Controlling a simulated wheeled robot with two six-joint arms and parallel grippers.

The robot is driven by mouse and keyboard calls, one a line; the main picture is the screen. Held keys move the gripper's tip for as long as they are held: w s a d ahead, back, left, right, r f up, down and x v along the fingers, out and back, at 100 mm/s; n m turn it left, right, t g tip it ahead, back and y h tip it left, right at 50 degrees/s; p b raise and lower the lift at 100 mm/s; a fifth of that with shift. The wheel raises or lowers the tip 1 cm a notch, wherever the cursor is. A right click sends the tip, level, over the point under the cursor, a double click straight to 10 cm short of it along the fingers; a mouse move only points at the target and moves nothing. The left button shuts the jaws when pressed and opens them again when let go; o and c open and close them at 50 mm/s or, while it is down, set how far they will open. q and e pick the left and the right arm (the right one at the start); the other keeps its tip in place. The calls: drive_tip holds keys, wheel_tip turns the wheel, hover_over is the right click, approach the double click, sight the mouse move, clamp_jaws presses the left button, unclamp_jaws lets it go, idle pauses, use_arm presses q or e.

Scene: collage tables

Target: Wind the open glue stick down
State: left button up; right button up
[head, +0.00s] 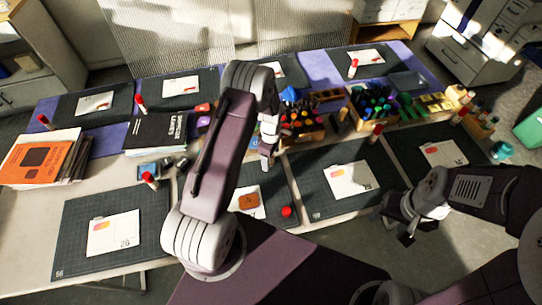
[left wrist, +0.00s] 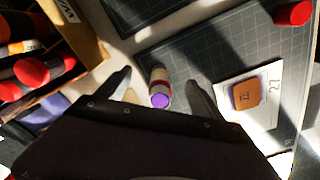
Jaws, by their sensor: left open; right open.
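The open glue stick (left wrist: 160,88) shows in the left wrist view as a small upright cylinder with a purple end, pale and red further along. My left gripper (left wrist: 159,77) is open, with one finger on either side of it; I cannot tell whether they touch it. In the head view my left gripper (head: 267,155) hangs over the middle of the tables, and the glue stick there is hard to make out. A red cap (head: 286,211) lies on the middle front mat; it also shows in the left wrist view (left wrist: 292,14). My right gripper (head: 405,230) is open and empty, at the right front.
A wooden box of red-topped glue sticks (left wrist: 85,45) stands close beside my left gripper. A card with an orange-brown square (left wrist: 246,95) lies on the mat. Wooden trays of bottles (head: 372,105) stand behind. Books (head: 42,158) are stacked at left.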

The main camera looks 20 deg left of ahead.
use_arm(q)
drive_tip(key=shift+r+p, duration=2.95)
drive_tip(key=shift+r, duration=0.85)
